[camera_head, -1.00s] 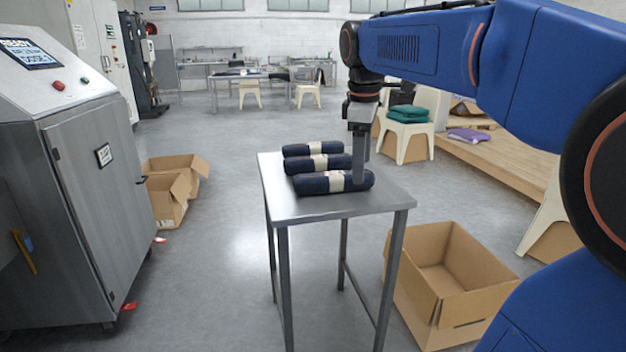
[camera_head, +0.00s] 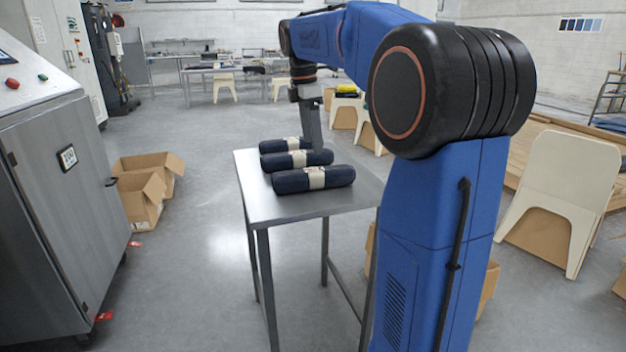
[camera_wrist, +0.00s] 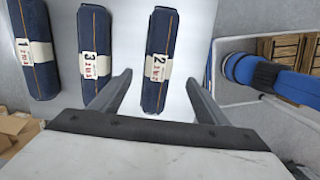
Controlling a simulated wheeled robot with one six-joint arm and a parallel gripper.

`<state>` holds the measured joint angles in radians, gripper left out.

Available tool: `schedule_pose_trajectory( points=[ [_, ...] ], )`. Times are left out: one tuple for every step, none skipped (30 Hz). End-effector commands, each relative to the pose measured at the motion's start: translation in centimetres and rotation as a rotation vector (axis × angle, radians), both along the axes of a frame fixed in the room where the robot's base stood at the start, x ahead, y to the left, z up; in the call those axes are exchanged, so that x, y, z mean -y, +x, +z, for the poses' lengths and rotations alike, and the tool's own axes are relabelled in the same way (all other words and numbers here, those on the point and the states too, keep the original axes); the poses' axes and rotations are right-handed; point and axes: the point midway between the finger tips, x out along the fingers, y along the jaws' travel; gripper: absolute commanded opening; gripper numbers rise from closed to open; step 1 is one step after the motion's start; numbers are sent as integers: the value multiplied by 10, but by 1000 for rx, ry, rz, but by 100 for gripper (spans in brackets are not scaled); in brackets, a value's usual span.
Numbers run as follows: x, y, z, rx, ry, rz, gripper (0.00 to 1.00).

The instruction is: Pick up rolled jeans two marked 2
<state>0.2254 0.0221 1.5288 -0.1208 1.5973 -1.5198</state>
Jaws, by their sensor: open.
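The rolled jeans marked 2 (camera_wrist: 157,62) are a dark blue roll with a pale numbered band. In the wrist view they lie between my gripper's two spread fingers (camera_wrist: 158,85), with gaps on both sides and nothing gripped. The roll marked 3 (camera_wrist: 95,60) is the middle one, and the roll marked 1 (camera_wrist: 36,50) is at the left.
A grey machine (camera_head: 62,205) stands at the left, with cardboard boxes (camera_head: 145,188) beside it. A cream chair (camera_head: 562,190) stands at the right. The table's front part is bare. Another cardboard box is largely hidden behind my arm.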

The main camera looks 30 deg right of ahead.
Motion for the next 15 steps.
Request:
schedule_pose_trajectory(
  points=[
    [1,-1,-10,-3,1,0,69],
    [1,-1,-15,-3,1,0,69],
    [2,-1,-22,-2,1,0,69],
    [3,-2,-27,-3,1,0,69],
    [3,-2,-32,-2,1,0,69],
    [4,-2,-38,-2,1,0,69],
    [4,-2,-43,-2,1,0,69],
    [5,-2,-47,-2,1,0,69],
    [5,-2,-51,-1,0,0,69],
    [6,-2,-54,-1,0,0,69],
    [6,-2,-57,-1,0,0,69],
    [6,-2,-60,-1,0,0,69],
    [6,-2,-61,0,0,0,69],
    [7,-2,-62,0,0,0,69],
    [7,-2,-64,0,0,-1,69]
  ],
)
